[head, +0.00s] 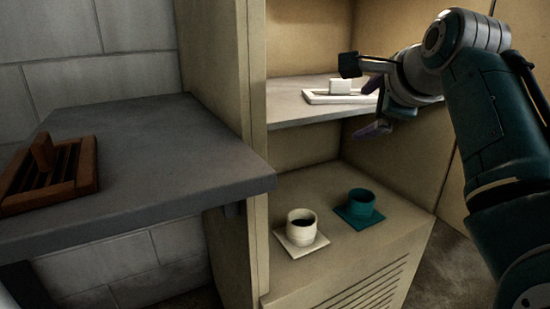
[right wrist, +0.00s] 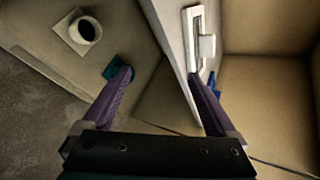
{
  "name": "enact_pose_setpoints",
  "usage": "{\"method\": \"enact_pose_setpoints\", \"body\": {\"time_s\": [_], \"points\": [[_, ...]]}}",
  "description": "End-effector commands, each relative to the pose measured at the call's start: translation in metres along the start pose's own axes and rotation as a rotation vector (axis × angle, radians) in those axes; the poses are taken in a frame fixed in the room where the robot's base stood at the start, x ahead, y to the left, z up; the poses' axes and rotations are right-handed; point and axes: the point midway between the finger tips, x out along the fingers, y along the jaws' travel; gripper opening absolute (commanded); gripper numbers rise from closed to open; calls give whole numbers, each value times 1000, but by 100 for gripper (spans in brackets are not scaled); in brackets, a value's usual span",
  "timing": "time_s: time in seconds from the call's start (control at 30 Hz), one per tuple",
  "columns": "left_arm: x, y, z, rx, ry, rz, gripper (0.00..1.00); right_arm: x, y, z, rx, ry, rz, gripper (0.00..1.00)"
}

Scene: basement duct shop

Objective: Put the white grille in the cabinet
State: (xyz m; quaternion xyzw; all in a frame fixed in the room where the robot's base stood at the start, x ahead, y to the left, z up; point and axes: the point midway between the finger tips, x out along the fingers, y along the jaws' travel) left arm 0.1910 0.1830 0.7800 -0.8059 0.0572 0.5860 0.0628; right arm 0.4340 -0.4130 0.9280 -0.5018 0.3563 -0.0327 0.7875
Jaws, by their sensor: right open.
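The white grille (head: 318,98), a flat piece with a block-like handle (head: 341,87), lies on the cabinet's upper shelf (head: 285,107). My right gripper (head: 363,98) is open and empty at the shelf's right front, just right of the grille. The right wrist view shows the grille (right wrist: 194,28) on the shelf beyond my open fingers (right wrist: 160,98). One finger appears on the shelf's upper side, the other below it. The cabinet (head: 255,150) is open at the front. The grille's right end is partly hidden by my gripper in the head view. My left gripper is out of view.
A brown slatted grille (head: 70,178) lies on the grey bench (head: 150,150) at left. A white cup (head: 301,226) and a teal cup (head: 361,203) stand on square bases on the cabinet's lower surface. A small blue thing (right wrist: 212,80) shows beside my finger.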

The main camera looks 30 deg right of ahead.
Motion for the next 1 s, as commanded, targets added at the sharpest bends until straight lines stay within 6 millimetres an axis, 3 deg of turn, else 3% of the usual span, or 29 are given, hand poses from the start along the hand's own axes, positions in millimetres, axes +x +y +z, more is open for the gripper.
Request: {"method": "enact_pose_setpoints", "body": {"time_s": [0.03,0.2,0.3,0.43,0.6,1.0], "points": [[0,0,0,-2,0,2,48,-10,33,0,-293,-3,60,92],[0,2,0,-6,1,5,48,-63,153,8,-1256,-195,269,92],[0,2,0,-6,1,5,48,-106,219,6,-1708,-407,356,92],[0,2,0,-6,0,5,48,-160,278,1,-2090,-691,393,92],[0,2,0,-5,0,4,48,-196,307,-4,-2286,-891,383,92],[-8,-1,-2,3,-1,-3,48,-202,302,-2,-2302,-906,379,92]]}}
